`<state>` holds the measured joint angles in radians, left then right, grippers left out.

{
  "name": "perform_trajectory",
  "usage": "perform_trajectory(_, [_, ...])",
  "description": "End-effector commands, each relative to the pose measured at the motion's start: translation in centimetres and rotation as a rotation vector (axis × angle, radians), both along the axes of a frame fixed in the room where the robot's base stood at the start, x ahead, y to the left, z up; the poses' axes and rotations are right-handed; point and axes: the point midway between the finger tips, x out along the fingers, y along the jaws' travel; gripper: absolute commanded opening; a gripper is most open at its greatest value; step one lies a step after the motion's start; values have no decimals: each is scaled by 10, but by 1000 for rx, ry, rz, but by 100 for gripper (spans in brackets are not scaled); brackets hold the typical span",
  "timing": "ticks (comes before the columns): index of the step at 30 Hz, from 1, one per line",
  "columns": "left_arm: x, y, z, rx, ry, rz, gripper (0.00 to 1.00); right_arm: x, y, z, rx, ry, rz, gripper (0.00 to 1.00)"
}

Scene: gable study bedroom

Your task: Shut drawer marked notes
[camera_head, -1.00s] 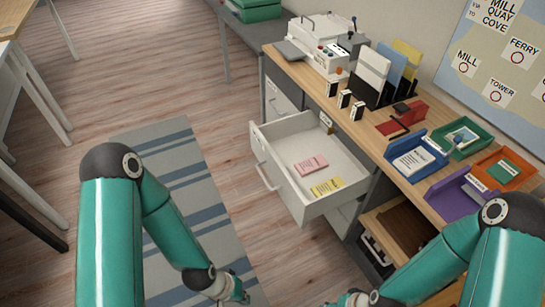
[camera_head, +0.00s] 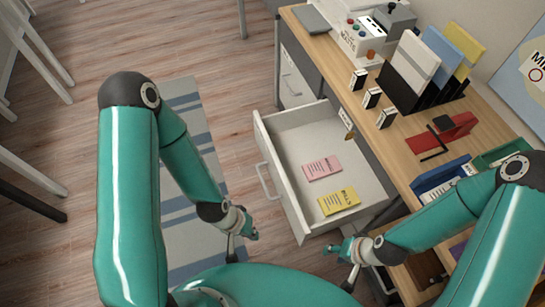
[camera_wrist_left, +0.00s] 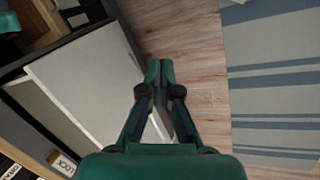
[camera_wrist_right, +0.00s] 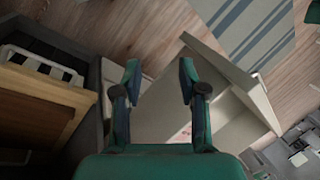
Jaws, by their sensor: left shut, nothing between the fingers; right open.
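A pale drawer (camera_head: 285,190) stands pulled out of the grey desk unit; no marking shows on its front, which faces left in the head view, so I cannot read whether it says notes. A pink pad (camera_head: 322,168) and a yellow pad (camera_head: 339,201) lie inside it. The open drawer also shows in the right wrist view (camera_wrist_right: 235,78). My left gripper (camera_head: 245,247) is shut and empty, in front of and below the drawer's near corner. My right gripper (camera_head: 338,264) is open and empty, beside the drawer's near side, apart from it.
The wooden desk top (camera_head: 400,150) holds small black-and-white blocks, a file rack (camera_head: 412,80), a red stapler-like tool (camera_head: 442,137) and trays. Another drawer (camera_head: 296,80) beyond is closed. Striped rug (camera_head: 190,245) and bare floor lie left of the drawer.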

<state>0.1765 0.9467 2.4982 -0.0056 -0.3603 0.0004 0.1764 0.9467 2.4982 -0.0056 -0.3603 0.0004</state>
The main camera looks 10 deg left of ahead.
Motion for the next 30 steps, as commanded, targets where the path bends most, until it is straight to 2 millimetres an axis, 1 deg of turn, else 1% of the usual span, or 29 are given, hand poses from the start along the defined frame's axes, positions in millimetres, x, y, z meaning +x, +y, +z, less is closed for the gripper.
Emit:
perform_trajectory(8, [-1,0,0,0,2,-1,0,-1,0,0,0,2,1,42])
perform_trajectory(9, [-1,0,0,0,2,-1,0,-1,0,0,0,2,1,43])
perform_trajectory(11, [0,1,0,0,3,5,0,-1,0,0,0,2,1,53])
perform_trajectory(12, [1,3,-1,3,7,21,0,-1,0,-2,0,1,0,60])
perform_trajectory(14, [5,8,-2,11,26,70,0,-1,0,-5,0,1,0,70])
perform_trajectory(16, [11,23,-4,22,68,179,0,-1,0,-12,0,1,0,82])
perform_trajectory(17, [14,29,-5,25,93,242,0,0,0,-16,0,1,0,85])
perform_trajectory(20, [27,50,-3,13,201,533,0,-1,0,-31,0,1,0,85])
perform_trajectory(21, [33,58,0,-9,251,669,0,-1,0,-38,0,1,0,85])
perform_trajectory(23, [45,66,8,-65,325,879,0,-1,0,-48,0,1,0,85])
perform_trajectory(24, [54,71,15,-110,378,1016,0,-1,0,-54,0,1,0,85])
perform_trajectory(26, [70,76,29,-202,451,1211,0,-1,0,-63,0,1,0,85])
perform_trajectory(27, [82,79,40,-273,496,1326,0,-1,0,-68,0,1,0,85])
perform_trajectory(30, [109,85,67,-451,590,1543,0,-1,0,-77,0,1,0,85])
